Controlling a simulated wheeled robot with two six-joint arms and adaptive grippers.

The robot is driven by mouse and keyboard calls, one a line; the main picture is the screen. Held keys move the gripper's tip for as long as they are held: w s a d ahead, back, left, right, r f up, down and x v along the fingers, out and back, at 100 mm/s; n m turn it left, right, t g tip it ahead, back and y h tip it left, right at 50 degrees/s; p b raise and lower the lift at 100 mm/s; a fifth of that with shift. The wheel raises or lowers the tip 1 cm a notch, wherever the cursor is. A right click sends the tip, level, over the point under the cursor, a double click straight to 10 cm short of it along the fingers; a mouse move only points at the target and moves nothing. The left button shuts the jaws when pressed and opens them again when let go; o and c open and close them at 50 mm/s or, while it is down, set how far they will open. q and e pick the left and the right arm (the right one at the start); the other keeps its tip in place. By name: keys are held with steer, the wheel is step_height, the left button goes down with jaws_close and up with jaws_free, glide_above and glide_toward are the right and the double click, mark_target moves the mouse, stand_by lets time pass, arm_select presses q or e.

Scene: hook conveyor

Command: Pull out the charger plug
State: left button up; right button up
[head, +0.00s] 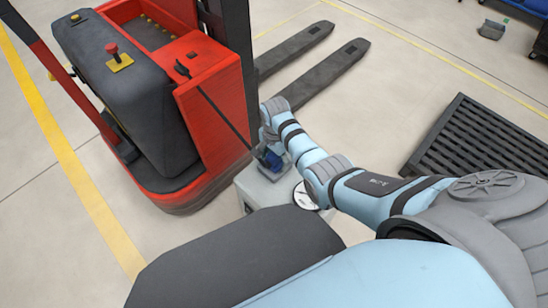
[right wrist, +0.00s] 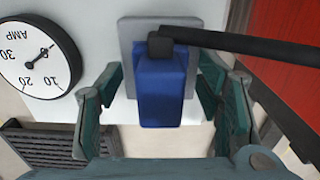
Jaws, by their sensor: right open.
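The blue charger plug (right wrist: 162,88) sits against a grey plate (right wrist: 130,62) on the white charger box (right wrist: 195,108). A black cable (right wrist: 250,43) leaves the plug's top toward the right in the right wrist view. My right gripper (right wrist: 160,85) is open, with one dark green finger on each side of the plug; gaps show between fingers and plug. In the head view the plug (head: 271,159) is small and partly covered by my right gripper (head: 275,150), above the charger box (head: 262,190). My left gripper is out of view.
A red and grey forklift (head: 213,88) stands beside the charger, and the cable (head: 222,112) runs from it to the plug. A round ammeter dial (right wrist: 35,68) is on the charger. A dark slatted pallet (head: 478,138) lies at the right. Open floor lies behind.

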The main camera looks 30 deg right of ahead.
stand_by(0.4)
jaws_close()
steer(key=shift+r+p, duration=3.05)
steer(key=shift+p, duration=0.45)
